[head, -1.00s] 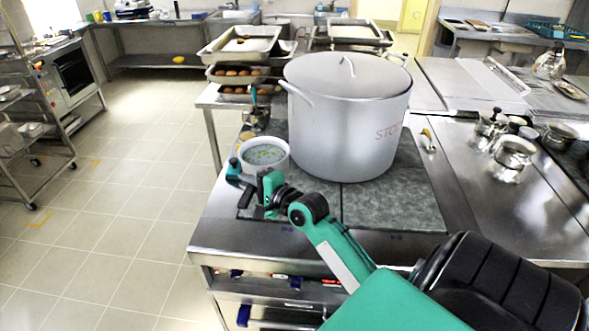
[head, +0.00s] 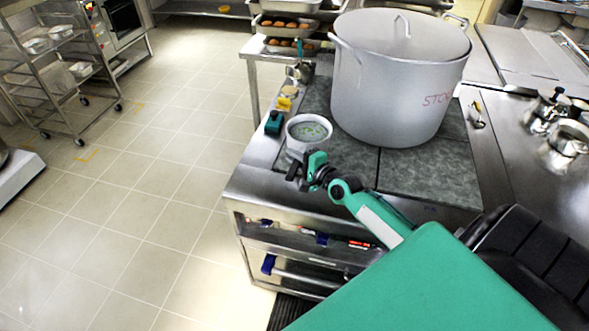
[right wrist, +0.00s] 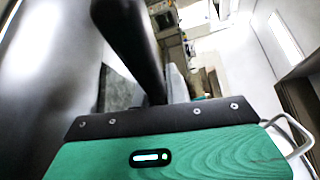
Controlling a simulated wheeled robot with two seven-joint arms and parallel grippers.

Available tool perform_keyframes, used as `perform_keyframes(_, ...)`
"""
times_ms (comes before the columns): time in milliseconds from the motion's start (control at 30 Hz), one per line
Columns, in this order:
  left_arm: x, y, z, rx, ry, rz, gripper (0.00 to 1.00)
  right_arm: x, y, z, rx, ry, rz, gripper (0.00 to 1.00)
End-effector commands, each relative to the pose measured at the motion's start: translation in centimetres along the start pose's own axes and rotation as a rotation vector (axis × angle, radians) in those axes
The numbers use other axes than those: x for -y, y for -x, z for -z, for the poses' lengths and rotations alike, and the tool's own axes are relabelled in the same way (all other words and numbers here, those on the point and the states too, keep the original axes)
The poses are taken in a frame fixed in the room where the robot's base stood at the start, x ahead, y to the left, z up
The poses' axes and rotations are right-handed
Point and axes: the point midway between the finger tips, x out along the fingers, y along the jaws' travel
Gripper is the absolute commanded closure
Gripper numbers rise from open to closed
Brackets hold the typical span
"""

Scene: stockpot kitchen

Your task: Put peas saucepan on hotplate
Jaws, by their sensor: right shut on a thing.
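The peas saucepan (head: 294,146) is a small pale pot with green peas in liquid, left of the big stockpot in the head view. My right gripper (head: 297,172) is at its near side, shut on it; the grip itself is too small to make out. The hotplate is the grey stone-like slabs (head: 428,180) on the counter; the saucepan shows at their left part. I cannot tell whether it touches the surface. In the right wrist view, a thick dark bar (right wrist: 133,45) crosses ahead of the green gripper body. My left gripper is out of view.
A large lidded stockpot (head: 390,90) stands on the slabs' back part. A teal block (head: 274,122) and a yellow item (head: 284,104) are left of the saucepan. Metal pots (head: 566,140) are at the right. The front slabs are bare. Open floor lies left.

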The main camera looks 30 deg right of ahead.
Motion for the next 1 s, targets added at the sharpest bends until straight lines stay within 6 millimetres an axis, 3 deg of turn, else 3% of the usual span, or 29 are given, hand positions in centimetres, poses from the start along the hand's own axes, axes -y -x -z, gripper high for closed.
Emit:
perform_keyframes(500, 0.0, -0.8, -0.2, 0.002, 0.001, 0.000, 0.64, -4.4, -0.6, 0.9, 0.000, 0.006, 0.006, 1.00)
perform_keyframes(900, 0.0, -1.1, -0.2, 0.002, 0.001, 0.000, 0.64, -4.9, -0.6, 0.9, 0.000, 0.004, 0.008, 1.00)
perform_keyframes(933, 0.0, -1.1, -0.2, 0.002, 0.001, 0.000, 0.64, -5.2, -0.6, 0.9, 0.000, 0.000, 0.001, 0.85)
perform_keyframes(1000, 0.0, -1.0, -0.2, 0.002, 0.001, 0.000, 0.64, -5.1, -0.6, 0.9, 0.000, 0.000, 0.001, 0.71)
